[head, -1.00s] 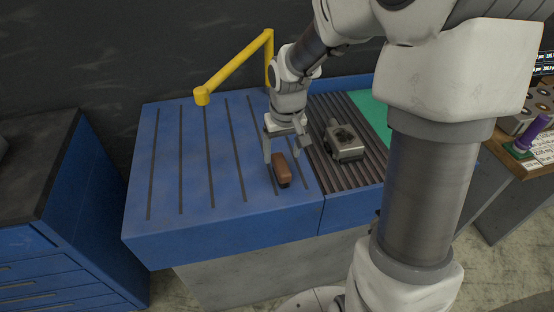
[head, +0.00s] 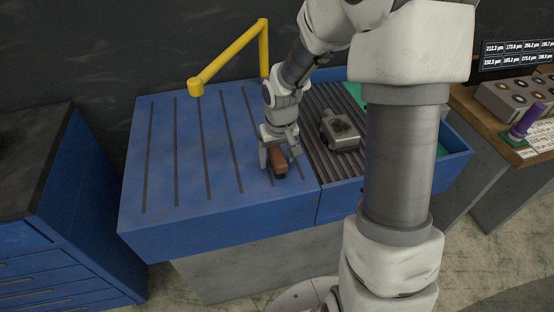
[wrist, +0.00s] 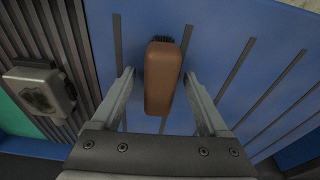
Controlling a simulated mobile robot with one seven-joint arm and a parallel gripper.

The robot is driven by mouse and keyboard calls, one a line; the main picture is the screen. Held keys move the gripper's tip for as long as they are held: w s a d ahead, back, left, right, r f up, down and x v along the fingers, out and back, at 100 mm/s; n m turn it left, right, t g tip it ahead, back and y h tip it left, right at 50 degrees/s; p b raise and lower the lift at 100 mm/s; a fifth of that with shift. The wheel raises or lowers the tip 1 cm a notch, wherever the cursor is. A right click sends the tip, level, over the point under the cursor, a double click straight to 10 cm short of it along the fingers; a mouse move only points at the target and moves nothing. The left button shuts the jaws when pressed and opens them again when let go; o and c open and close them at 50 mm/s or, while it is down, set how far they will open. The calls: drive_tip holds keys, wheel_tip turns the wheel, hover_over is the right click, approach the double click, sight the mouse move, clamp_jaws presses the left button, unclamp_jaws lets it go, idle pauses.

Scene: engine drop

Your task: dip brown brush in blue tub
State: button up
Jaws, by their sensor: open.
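The brown brush (head: 279,166) lies on the slotted left part of the blue bench, close to the ribbed strip. In the wrist view the brush (wrist: 163,80) shows its brown block with dark bristles at the far end. My gripper (head: 280,158) is open over it. In the wrist view my gripper's fingers (wrist: 159,80) stand on either side of the brush, with a gap on both sides. A blue tub-like section (head: 457,164) with a green inside is at the bench's right end, partly hidden by my arm.
A grey metal part (head: 340,132) sits on the dark ribbed strip (head: 316,160), right of the brush. A yellow arm (head: 230,58) rises at the back. A blue drawer cabinet (head: 65,220) stands left. A wooden bench (head: 490,118) stands right. The slotted left surface is otherwise clear.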

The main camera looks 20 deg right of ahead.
drive_tip(key=shift+f, duration=0.25)
drive_tip(key=shift+c, duration=0.3)
clamp_jaws()
